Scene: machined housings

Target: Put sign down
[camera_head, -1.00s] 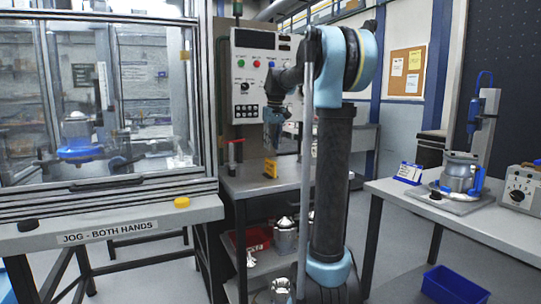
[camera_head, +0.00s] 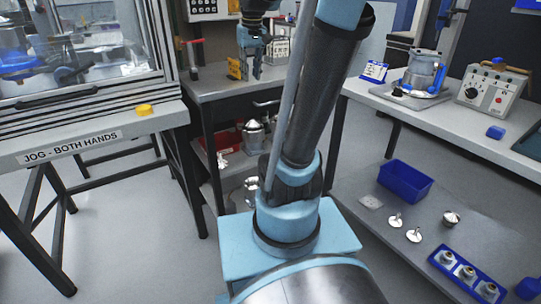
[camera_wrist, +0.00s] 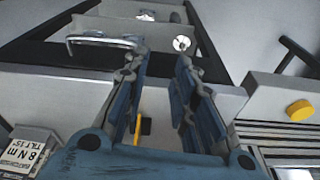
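A small yellow sign (camera_head: 234,68) stands on the grey bench top in the head view. In the wrist view, a thin yellow strip (camera_wrist: 138,130) shows beyond the gap between my fingers, probably the same sign nearly edge-on. My gripper (camera_head: 250,72) hangs just right of the yellow sign in the head view. In the wrist view its two blue fingers (camera_wrist: 160,65) are apart with nothing clamped between the tips. A white card sign (camera_head: 276,50) with black print stands behind my gripper; it reads "8 Nm" in the wrist view (camera_wrist: 27,150).
A red-handled clamp (camera_head: 194,58) stands left of the yellow sign. A shelf below the bench holds a red bin (camera_head: 228,138) and metal housings. The guarded machine table with a yellow button (camera_head: 144,110) is at left. A blue-framed sign (camera_head: 373,71) stands on the right bench.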

